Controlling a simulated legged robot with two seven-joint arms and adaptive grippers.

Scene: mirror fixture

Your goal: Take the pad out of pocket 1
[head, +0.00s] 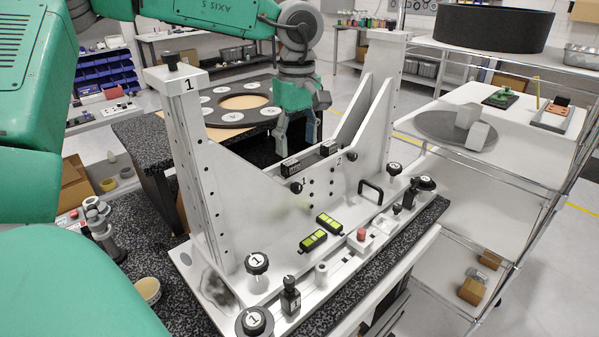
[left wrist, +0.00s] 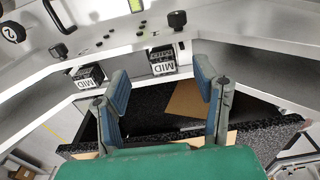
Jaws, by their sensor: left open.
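A white fixture (head: 240,170) with two upright side plates stands on a dark speckled bench. A small black block with a pale label, the pad in pocket 1 (head: 290,167), sits at its middle just above the mark 1. In the left wrist view this pad (left wrist: 162,61) reads MID. A like pad in pocket 2 (head: 328,148) sits beside it; it also shows in the left wrist view (left wrist: 88,77). My left gripper (head: 297,140) is open and empty behind the pads; in the left wrist view its fingers (left wrist: 162,80) are apart, with the pocket 1 pad beyond the gap. My right gripper is not in view.
Tall posts (head: 190,150) and slanted side plates (head: 380,125) flank the pads. Knobs (head: 256,263), a black handle (head: 371,190) and green-lit displays (head: 314,239) are on the front. A round plate with numbered discs (head: 225,105) lies behind; a wire shelf (head: 480,150) stands right.

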